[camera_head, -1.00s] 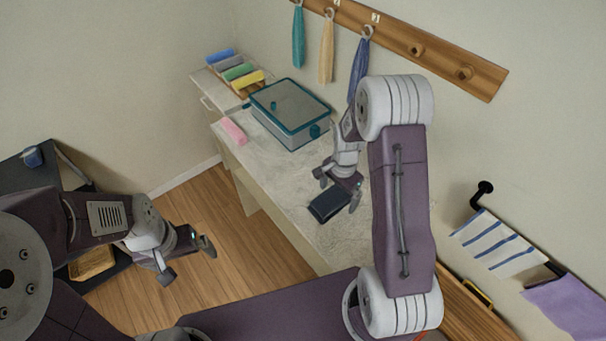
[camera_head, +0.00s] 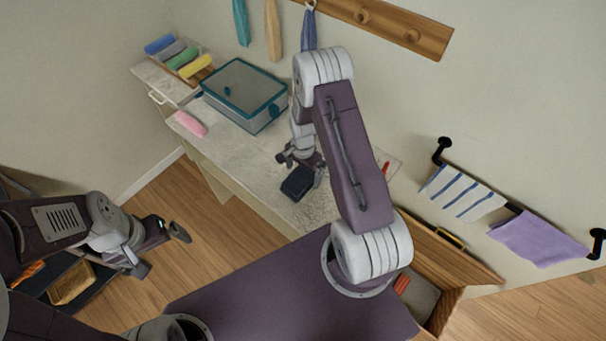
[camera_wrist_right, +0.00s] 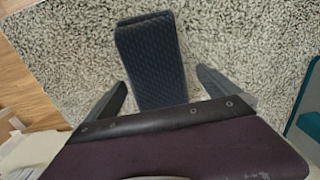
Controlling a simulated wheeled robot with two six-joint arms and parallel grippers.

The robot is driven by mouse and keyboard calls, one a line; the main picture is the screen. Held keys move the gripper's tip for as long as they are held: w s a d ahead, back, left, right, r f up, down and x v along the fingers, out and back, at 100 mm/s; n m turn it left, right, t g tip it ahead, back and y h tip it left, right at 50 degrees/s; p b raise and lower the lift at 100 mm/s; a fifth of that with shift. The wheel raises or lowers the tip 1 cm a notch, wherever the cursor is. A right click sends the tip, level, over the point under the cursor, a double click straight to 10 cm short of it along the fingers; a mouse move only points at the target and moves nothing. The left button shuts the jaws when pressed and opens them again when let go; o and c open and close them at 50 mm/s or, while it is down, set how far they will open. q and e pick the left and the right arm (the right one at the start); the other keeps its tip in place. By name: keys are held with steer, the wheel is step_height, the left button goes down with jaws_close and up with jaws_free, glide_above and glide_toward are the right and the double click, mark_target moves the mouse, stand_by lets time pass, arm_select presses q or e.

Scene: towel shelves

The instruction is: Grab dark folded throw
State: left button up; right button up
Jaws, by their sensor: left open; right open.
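The dark folded throw (camera_head: 297,184) lies flat on the light speckled counter (camera_head: 240,150), near its front edge. In the right wrist view the dark navy throw (camera_wrist_right: 150,60) shows a textured weave and sits between and beyond the fingers. My right gripper (camera_head: 300,162) is open just above and behind the throw; its two fingers also show in the right wrist view (camera_wrist_right: 165,92), spread on either side of the throw's near end. I cannot tell whether they touch it. My left gripper (camera_head: 160,248) is open and empty, over the floor at the left.
A teal-rimmed lidded box (camera_head: 243,95) and a pink rolled towel (camera_head: 190,123) sit on the counter. Rolled towels (camera_head: 180,57) fill a rack behind. Striped (camera_head: 462,194) and purple (camera_head: 538,238) towels hang on a rail.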

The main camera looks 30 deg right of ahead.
steer(key=shift+s+f, duration=0.1)
steer(key=shift+f, duration=1)
steer(key=c, duration=1.5)
steer(key=shift+o, duration=0.2)
steer(key=shift+r, duration=0.2)
steer(key=shift+r, duration=0.35)
steer(key=r, duration=0.1)
steer(key=r+b, duration=0.1)
steer(key=shift+w+r, duration=0.2)
steer(key=shift+r, duration=0.15)
steer(key=s+d+r+b, duration=0.2)
steer(key=s+d+r, duration=0.5)
steer(key=d, duration=0.2)
steer(key=shift+s+r, duration=0.15)
steer(key=shift+s, duration=0.05)
